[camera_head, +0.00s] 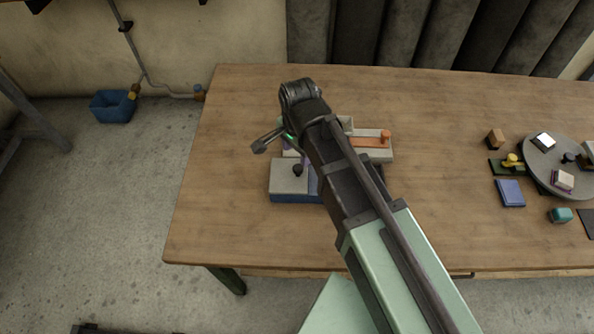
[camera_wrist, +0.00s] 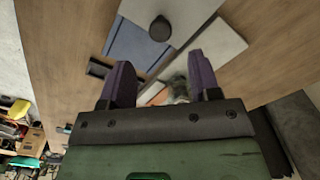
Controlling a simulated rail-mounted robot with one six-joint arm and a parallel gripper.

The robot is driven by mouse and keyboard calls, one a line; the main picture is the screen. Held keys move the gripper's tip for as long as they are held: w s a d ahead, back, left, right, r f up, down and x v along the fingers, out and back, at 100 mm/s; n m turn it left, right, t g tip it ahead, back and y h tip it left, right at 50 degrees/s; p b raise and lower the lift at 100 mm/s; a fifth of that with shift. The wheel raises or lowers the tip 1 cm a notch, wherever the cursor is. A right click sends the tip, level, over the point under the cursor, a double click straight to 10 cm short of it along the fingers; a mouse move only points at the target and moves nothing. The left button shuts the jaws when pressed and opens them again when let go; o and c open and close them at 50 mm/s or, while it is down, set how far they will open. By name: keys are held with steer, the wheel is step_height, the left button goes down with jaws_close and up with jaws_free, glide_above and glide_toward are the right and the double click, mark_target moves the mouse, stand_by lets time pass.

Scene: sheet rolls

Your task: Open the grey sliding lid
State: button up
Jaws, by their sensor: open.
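The grey sliding lid (camera_head: 289,183) lies on a low blue box (camera_head: 296,198) on the table, left of my arm. A dark round knob (camera_head: 298,170) stands on the lid. In the wrist view the lid (camera_wrist: 195,12) is at the top, with its knob (camera_wrist: 160,28) and part of the blue box (camera_wrist: 130,45) beside it. My gripper (camera_wrist: 161,76) is open, its two purple fingers apart with nothing gripped between them. The knob lies beyond the fingertips in that view. My arm hides part of the box in the head view.
A pale board with an orange slider (camera_head: 372,142) lies behind the box, partly hidden by my arm. A grey turntable (camera_head: 560,153) with small items stands at the right, near a blue block (camera_head: 510,193) and a teal block (camera_head: 562,215). The table's left side is clear.

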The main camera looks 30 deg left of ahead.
mark_target(298, 168)
step_height(298, 168, down, 7)
steer(key=b, duration=0.5)
steer(key=shift+f, duration=0.15)
steer(key=shift+r, duration=0.2)
